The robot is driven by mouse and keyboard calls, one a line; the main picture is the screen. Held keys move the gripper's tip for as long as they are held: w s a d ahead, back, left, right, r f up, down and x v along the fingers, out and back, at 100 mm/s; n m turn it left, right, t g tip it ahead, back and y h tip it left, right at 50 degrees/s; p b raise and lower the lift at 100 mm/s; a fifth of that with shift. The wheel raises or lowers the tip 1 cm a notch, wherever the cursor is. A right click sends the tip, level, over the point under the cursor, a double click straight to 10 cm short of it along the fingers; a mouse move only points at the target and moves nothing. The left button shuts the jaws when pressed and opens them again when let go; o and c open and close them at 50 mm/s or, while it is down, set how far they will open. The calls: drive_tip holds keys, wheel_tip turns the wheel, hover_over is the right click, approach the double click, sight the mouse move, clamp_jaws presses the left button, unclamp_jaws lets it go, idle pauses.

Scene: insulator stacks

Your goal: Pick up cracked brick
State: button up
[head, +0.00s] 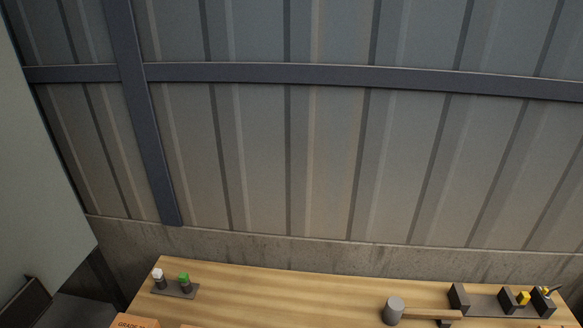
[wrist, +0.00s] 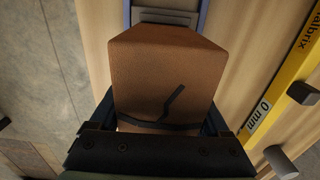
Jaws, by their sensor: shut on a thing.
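The cracked brick (wrist: 165,65) fills the middle of the wrist view. It is reddish brown, with a dark jagged crack line on the face near me. My gripper (wrist: 163,114) is shut on it, with dark fingers along its left and right sides. The dark gripper body covers the brick's lower edge. I cannot tell whether the brick still touches the surface below. Neither the gripper nor this brick shows in the head view.
A wooden bench (head: 300,285) runs along the bottom of the head view. A mallet (head: 393,311), a black rack (head: 460,299) and a small tray with two capped bottles (head: 176,289) stand on it. A yellow ruler (wrist: 284,82) lies right of the brick.

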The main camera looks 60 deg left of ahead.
clamp_jaws()
drive_tip(key=shift+r, duration=0.15)
